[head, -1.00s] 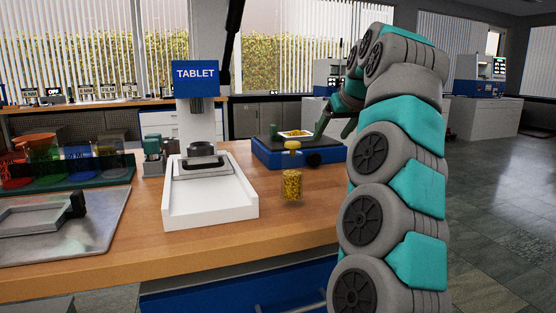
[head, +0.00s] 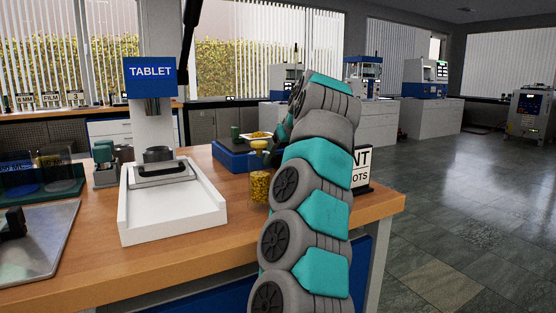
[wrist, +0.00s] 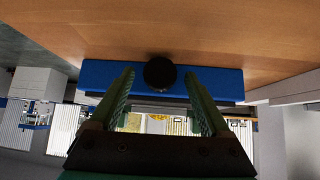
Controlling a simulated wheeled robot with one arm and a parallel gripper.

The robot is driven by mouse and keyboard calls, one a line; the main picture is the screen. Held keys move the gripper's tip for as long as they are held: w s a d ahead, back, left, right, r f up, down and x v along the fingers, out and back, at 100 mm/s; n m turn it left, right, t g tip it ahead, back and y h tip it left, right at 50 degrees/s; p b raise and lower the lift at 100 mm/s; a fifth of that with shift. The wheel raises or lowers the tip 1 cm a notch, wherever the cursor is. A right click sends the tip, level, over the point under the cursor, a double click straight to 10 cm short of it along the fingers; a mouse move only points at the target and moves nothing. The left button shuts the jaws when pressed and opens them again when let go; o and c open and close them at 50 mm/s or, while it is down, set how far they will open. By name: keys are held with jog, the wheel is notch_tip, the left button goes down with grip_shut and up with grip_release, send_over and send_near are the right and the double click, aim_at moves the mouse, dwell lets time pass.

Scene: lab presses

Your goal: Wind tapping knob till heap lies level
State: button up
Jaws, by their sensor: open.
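The tapping box is a low blue box (head: 230,156) on the wooden bench in the head view, partly behind my arm. A pale tray with a yellow heap (head: 258,135) sits on top of it. In the wrist view, which is upside down, the blue box (wrist: 225,82) carries a round black knob (wrist: 160,72) on its near face. My gripper (wrist: 160,86) is open, its two green fingers pointing at the box, one on each side of the knob's line. I cannot tell whether the tips reach past the knob. The knob is hidden in the head view.
A jar of yellow pieces (head: 259,187) stands close left of my arm, with a yellow-topped item behind it. The white tablet press (head: 172,208) stands further left. A black-and-white sign (head: 361,170) is right of my arm. Open floor lies to the right.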

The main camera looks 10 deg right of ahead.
jog(key=shift+w+f, duration=0.2)
jog(key=shift+f, duration=0.05)
jog(key=shift+c, duration=0.2)
grip_shut()
dwell(0.4)
jog(key=shift+d+r+m+g+y+p, duration=0.1)
jog(key=shift+d+m+g+y+p, duration=0.15)
jog(key=shift+m+y+p, duration=0.45)
jog(key=shift+a+f+y+p, duration=0.1)
jog(key=shift+f+y+p, duration=0.1)
jog(key=shift+y+p, duration=0.4)
